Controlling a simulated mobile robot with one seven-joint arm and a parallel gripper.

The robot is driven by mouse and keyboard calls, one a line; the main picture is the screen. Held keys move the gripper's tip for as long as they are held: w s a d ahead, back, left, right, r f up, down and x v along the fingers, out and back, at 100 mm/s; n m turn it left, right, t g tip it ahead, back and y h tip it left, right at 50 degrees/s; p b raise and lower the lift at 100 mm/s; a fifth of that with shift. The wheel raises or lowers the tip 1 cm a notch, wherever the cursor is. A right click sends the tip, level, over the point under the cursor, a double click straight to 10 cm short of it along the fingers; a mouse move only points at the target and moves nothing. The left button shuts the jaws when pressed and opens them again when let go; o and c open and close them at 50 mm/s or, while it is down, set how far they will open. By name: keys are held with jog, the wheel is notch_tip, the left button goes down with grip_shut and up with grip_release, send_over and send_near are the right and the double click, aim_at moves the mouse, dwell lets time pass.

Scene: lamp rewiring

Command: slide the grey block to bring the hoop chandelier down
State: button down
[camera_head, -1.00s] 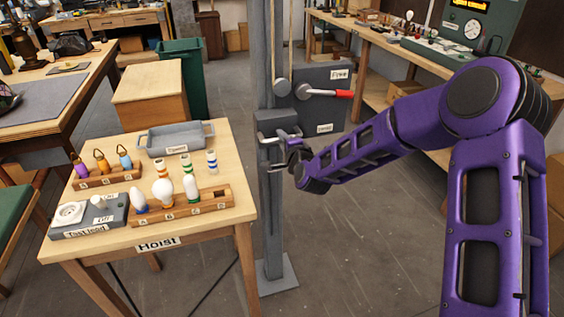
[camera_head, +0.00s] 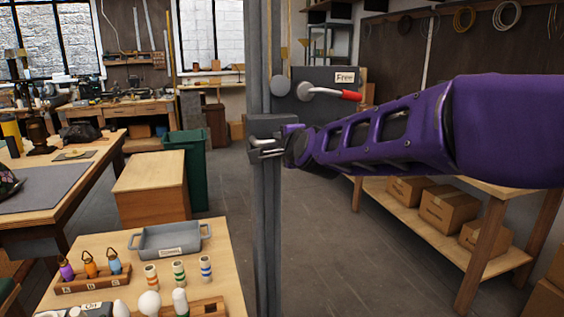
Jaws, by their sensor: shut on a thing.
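The grey block (camera_head: 272,126) sits on the upright grey post (camera_head: 266,200), beside the far right corner of the Hoist table. A metal bar handle sticks out from its front. My gripper (camera_head: 270,145) comes in from the right and is shut on this handle, its fingers partly hidden by the block and wrist. A dark grey plate (camera_head: 325,103) with a red-tipped lever (camera_head: 335,94) stands just above and behind the block. The lever lies level, below the label Free. The lower label is hidden by my arm. The hoop chandelier is not in view.
The wooden table (camera_head: 215,258) at lower left holds a grey tray (camera_head: 170,237), bulbs and coloured parts. A wooden box (camera_head: 150,190) and green bin (camera_head: 192,165) stand behind it. A shelf bench with boxes (camera_head: 450,208) is at right. Floor between is clear.

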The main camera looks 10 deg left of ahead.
jog(key=shift+r, duration=1.15)
jog(key=shift+w+r, duration=0.1)
jog(key=c, duration=0.8)
grip_release()
jog(key=shift+f, duration=0.2)
